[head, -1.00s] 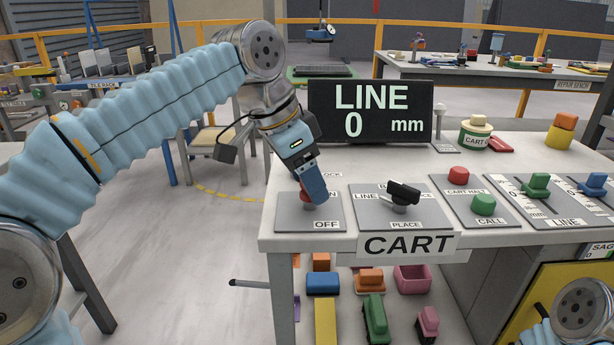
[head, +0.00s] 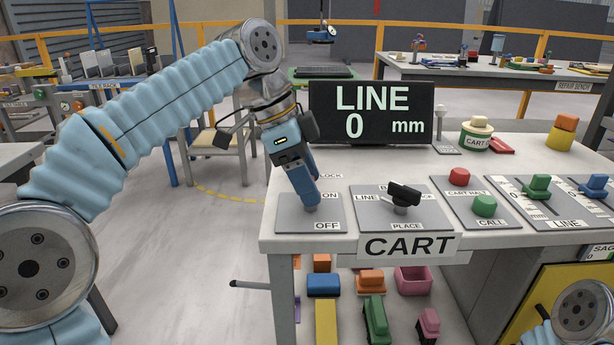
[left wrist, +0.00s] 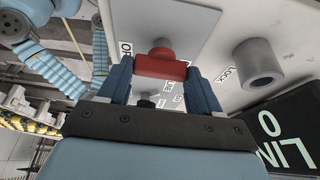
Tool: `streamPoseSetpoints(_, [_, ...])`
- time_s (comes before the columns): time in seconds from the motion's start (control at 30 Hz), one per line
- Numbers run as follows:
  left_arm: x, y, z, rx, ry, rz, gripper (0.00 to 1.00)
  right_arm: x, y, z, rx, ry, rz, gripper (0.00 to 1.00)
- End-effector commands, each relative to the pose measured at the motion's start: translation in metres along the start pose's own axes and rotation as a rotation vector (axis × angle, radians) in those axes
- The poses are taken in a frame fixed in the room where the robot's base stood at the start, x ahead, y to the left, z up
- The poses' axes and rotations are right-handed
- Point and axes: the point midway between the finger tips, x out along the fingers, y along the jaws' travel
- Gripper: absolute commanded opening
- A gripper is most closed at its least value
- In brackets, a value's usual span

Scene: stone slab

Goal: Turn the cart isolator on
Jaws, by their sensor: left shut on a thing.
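The cart isolator's plate (head: 290,222) is grey and lies at the left front of the cart bench, with ON and OFF labels and a LOCK label behind. Its red handle (left wrist: 163,66) shows in the left wrist view between the two blue fingers. My left gripper (head: 311,203) points down at the plate and is shut on this handle, which it hides in the head view. The left gripper (left wrist: 164,78) also shows in the left wrist view. Which label the handle points at cannot be told. My right gripper is out of view.
A black selector handle (head: 404,194) stands on the plate just right. Beyond it are a red button (head: 459,176), a green button (head: 484,205) and green slider (head: 537,185). A display (head: 371,112) reading LINE 0 mm stands behind. A grey hollow cylinder (left wrist: 258,62) is near LOCK.

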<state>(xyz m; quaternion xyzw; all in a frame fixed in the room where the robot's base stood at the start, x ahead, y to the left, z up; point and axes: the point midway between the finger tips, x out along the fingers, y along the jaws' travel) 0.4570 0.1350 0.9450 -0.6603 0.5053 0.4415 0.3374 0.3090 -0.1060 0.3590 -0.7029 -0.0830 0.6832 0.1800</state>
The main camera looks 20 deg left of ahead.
Motion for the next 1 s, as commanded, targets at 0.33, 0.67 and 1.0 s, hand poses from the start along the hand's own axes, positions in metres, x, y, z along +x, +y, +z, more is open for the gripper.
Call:
streamPoseSetpoints(0.33, [-0.001,0.0,0.0,0.001,0.0,-0.002,0.82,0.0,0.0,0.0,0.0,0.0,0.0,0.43])
streamPoseSetpoints(0.67, [-0.001,0.0,0.0,0.0,0.0,-0.001,0.89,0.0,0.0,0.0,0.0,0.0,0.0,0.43])
streamPoseSetpoints(1.0, [-0.05,-0.001,-0.001,0.001,0.003,-0.004,0.89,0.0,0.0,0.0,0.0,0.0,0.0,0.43])
